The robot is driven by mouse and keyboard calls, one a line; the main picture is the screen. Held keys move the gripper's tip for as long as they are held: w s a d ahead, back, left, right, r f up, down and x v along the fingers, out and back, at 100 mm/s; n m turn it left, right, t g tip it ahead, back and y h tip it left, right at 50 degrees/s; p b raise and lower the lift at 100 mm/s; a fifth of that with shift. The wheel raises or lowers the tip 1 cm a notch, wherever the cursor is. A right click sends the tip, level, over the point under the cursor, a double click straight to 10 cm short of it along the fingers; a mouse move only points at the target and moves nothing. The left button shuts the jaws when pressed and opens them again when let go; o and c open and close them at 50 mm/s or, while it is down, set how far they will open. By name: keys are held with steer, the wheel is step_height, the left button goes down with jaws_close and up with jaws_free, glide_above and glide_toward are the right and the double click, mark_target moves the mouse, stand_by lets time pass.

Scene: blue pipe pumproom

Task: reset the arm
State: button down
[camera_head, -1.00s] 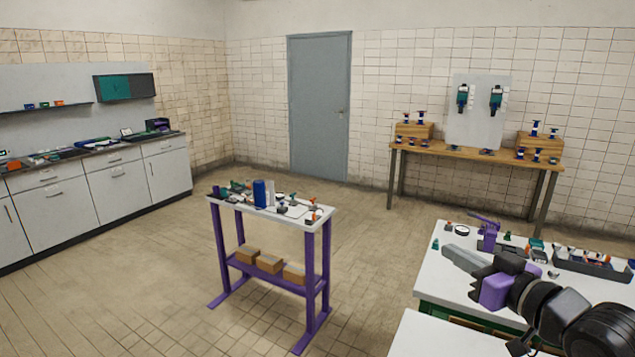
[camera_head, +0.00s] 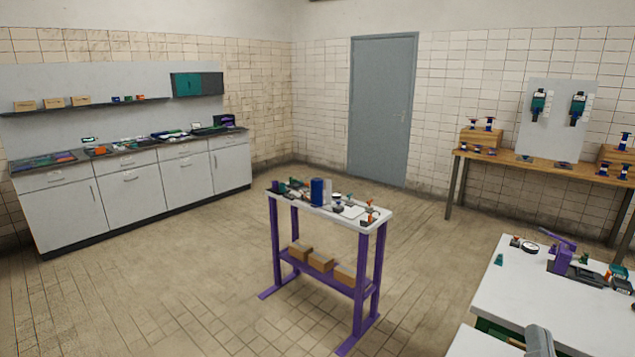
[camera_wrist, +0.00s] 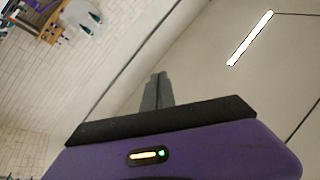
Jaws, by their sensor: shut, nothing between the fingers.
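My gripper (camera_wrist: 158,92) shows in the wrist view as two grey fingers, pressed together and empty, beyond the black edge of my purple wrist housing. The fingers stand against pale wall and ceiling, touching nothing. In the head view only a grey piece of my gripper (camera_head: 540,343) shows at the bottom edge, near the front of the white table (camera_head: 510,290). The rest of my arm is out of the head view.
A purple-legged cart (camera_head: 365,290) with bottles and small parts stands in the middle. Grey cabinets (camera_head: 130,195) line the left wall. A wooden bench (camera_head: 530,168) stands at the back right, near a grey door (camera_head: 380,110). The tiled floor between is clear.

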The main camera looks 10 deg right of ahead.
steer(key=s+a+f+n+g+y, duration=0.1)
steer(key=s+a+f+n+y, duration=0.2)
steer(key=s+f, duration=0.3)
steer(key=s+a+f+n+g+y, duration=0.2)
steer(key=s+a+f+n+y, duration=0.2)
steer(key=s+f, duration=0.3)
steer(key=s+a+f+n+g+y+b, duration=0.1)
steer(key=s+a+f+n+g+y, duration=0.1)
steer(key=s+f, duration=0.5)
steer(key=s+a+n+y, duration=0.1)
steer(key=s+a+n, duration=0.1)
steer(key=s+a, duration=0.1)
steer(key=shift+s+a+f+y, duration=0.2)
steer(key=shift+s+y, duration=0.1)
steer(key=shift+s, duration=0.2)
steer(key=shift+s, duration=0.1)
